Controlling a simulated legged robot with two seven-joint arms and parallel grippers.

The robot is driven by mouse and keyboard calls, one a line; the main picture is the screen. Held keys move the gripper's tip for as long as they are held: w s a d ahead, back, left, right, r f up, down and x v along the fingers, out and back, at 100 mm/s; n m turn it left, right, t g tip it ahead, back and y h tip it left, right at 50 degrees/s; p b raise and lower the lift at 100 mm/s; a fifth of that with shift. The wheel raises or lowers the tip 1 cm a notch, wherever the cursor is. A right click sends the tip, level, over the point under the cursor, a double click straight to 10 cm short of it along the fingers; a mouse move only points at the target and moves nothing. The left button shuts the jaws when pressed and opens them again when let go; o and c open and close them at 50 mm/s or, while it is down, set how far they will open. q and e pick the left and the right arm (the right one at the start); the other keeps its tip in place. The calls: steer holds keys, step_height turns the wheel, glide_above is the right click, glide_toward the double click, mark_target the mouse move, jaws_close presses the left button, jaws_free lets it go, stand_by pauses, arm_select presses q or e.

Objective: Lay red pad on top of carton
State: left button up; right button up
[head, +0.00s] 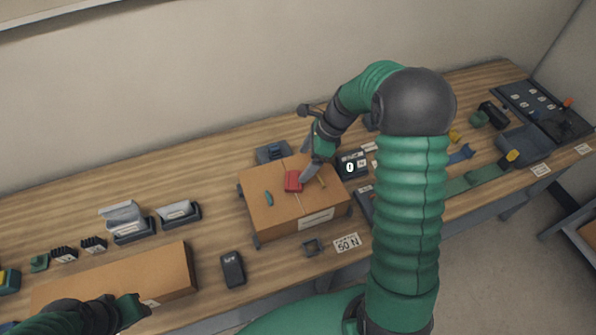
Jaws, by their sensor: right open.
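The red pad (293,181) lies on the top face of the brown carton (270,219), near its middle. The carton stands on the wooden bench with a white label on its front. My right gripper (309,168) is over the carton's top, just right of the pad. It is open, and a grey finger points down close to the pad; I cannot tell whether it touches it. My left gripper (132,309) is low at the left, in front of a long brown box, far from the pad. Its jaws are not clear.
A black device (232,269) and a long brown box (120,278) are to the left. A display unit (352,166) stands right of the carton. My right arm hides part of the bench.

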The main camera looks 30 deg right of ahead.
step_height(320, 180, up, 4)
steer(key=s, duration=0.1)
steer(key=s+a+f+n+h, duration=0.1)
steer(key=s+a+n, duration=0.5)
steer(key=n, duration=0.6)
steer(key=s+a+f+n+h, duration=0.2)
steer(key=s+a+n, duration=0.4)
steer(key=n, duration=0.7)
steer(key=a, duration=0.2)
steer(key=shift+s+a+h, duration=0.35)
steer(key=shift+s+h, duration=0.05)
steer(key=shift+a, duration=0.1)
steer(key=shift+a, duration=0.25)
steer(key=shift+d, duration=0.25)
